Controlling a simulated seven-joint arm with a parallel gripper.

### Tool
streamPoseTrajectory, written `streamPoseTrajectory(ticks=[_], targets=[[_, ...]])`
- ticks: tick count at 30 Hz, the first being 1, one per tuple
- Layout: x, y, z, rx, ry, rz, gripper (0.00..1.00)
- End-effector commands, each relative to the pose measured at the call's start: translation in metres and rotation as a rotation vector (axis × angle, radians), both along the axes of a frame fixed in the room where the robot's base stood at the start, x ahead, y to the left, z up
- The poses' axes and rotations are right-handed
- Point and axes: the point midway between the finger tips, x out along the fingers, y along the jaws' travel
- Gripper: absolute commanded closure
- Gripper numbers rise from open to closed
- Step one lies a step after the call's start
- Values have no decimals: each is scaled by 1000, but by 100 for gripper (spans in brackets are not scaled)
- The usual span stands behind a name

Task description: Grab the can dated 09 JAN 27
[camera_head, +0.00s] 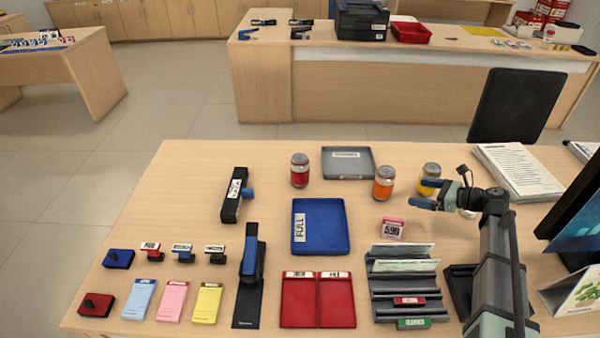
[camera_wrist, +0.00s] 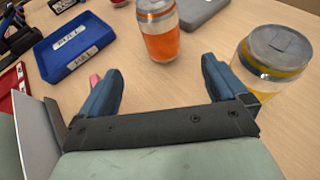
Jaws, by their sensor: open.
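Three cans stand upright on the counter. The red can (camera_head: 300,170) is at the back, left of the grey tray. The orange can (camera_head: 383,183) is right of the blue tray; it also shows in the wrist view (camera_wrist: 158,32). The yellow can (camera_head: 429,178) stands furthest right, close behind my gripper (camera_head: 428,194); in the wrist view the yellow can (camera_wrist: 275,58) is just outside the right finger. My gripper is open and empty in the wrist view (camera_wrist: 160,75), with the orange can ahead beyond its fingertips. No date is readable on any can.
A blue tray (camera_head: 322,245) marked FULL and a grey tray (camera_head: 348,173) lie near the cans. A small pink sign (camera_head: 392,228) and a dark sorter (camera_head: 405,307) stand in front. A paper stack (camera_head: 517,176) lies at right.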

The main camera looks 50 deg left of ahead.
Motion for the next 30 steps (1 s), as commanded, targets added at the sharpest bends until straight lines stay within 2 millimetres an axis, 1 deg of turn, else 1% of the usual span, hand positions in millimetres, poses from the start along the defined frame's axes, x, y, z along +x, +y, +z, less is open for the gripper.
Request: streamPoseTrajectory(ticks=[5, 8, 11, 12, 14, 15, 17, 18, 25, 26, 27, 30], targets=[[0, 0, 3, 0, -1, 0, 1], [0, 0, 16, 1, -3, 0, 1], [0, 0, 42, 2, -5, 1, 1], [0, 0, 54, 2, -5, 1, 1], [0, 0, 71, 2, -5, 0, 1], [0, 0, 83, 2, -5, 0, 1], [0, 0, 97, 1, -4, 1, 1], [0, 0, 107, 1, -4, 1, 1], [0, 0, 153, 0, -2, 0, 1], [0, 1, 157, -2, -3, 3, 1], [-2, 14, 152, -27, -18, 30, 1], [-6, 35, 146, -78, -57, 82, 1]])
